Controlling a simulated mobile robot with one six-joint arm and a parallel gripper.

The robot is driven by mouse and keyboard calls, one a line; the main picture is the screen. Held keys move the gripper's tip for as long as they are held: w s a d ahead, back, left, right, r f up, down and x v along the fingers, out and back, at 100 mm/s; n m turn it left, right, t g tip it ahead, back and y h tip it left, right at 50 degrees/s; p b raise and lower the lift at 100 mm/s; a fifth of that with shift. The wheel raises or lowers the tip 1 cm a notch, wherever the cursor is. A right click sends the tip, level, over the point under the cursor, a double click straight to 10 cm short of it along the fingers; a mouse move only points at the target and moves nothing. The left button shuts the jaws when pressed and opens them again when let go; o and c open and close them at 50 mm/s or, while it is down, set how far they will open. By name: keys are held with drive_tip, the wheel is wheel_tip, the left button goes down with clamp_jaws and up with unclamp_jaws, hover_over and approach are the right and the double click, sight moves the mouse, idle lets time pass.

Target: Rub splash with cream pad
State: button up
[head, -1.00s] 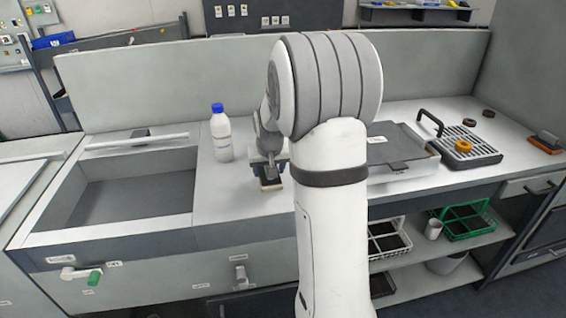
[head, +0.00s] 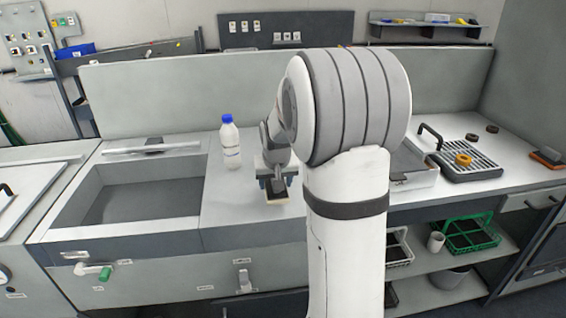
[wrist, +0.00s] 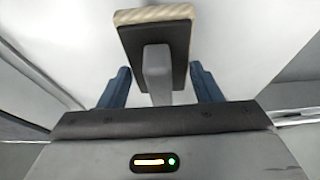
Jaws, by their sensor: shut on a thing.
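The cream pad (wrist: 155,15) has a cream face, a dark backing and a grey handle. In the wrist view it is at the top centre, with its handle between the blue fingers of my gripper (wrist: 161,86). My gripper (head: 277,188) is shut on the pad's handle. In the head view the pad (head: 273,205) is low at the worktop, right of the sink; I cannot tell whether it touches the surface. I see no splash in either view; my arm hides part of the worktop.
A white bottle with a blue cap (head: 230,145) stands left of my gripper. The empty sink (head: 135,195) is further left.

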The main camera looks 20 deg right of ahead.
drive_tip(key=shift+r+p, duration=1.4)
drive_tip(key=shift+r, duration=1.1)
